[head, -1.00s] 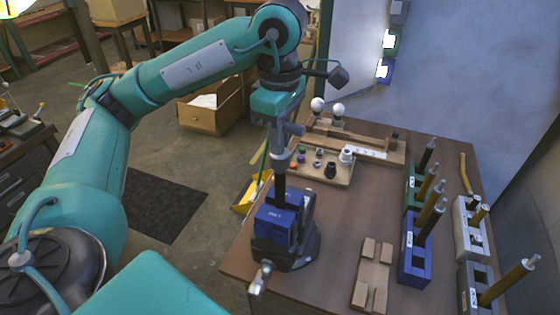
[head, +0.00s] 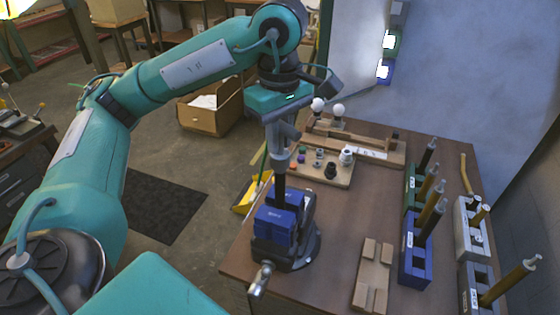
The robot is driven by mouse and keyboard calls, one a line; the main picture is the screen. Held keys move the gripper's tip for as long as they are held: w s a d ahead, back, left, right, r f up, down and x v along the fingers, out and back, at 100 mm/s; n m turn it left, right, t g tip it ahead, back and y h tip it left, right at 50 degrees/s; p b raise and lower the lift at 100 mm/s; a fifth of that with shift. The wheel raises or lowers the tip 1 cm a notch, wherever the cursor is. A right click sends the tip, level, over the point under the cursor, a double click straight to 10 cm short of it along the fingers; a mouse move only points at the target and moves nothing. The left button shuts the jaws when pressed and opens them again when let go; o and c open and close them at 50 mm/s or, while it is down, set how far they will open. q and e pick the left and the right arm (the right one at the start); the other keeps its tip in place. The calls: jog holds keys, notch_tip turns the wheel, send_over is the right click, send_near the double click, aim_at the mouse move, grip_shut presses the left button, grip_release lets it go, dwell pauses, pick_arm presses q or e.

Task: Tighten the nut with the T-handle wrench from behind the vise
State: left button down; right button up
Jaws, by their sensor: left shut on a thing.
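My left gripper (head: 279,117) is above the vise, pointing down. It is shut on the grey T-handle wrench (head: 280,157), whose crossbar is partly hidden by the fingers. The wrench stands upright over the top of a dark pole (head: 280,188). The pole stands upright between the blue jaws of the vise (head: 276,225) at the near left of the table. The nut cannot be made out; the wrench end covers the pole's top. My right gripper is not in view.
A wooden tray (head: 338,178) with small coloured parts lies behind the vise, with two bulbs (head: 338,110) farther back. Racks with upright poles, including a blue one (head: 415,260), stand at the right. A wooden cradle (head: 372,278) lies right of the vise.

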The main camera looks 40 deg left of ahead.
pick_arm(q)
jog(key=shift+m, duration=1.1)
jog(key=shift+m, duration=1.7)
jog(key=shift+m, duration=1.8)
jog(key=shift+f+m+b, duration=0.1)
jog(key=shift+m+b, duration=0.3)
jog(key=shift+m, duration=1.3)
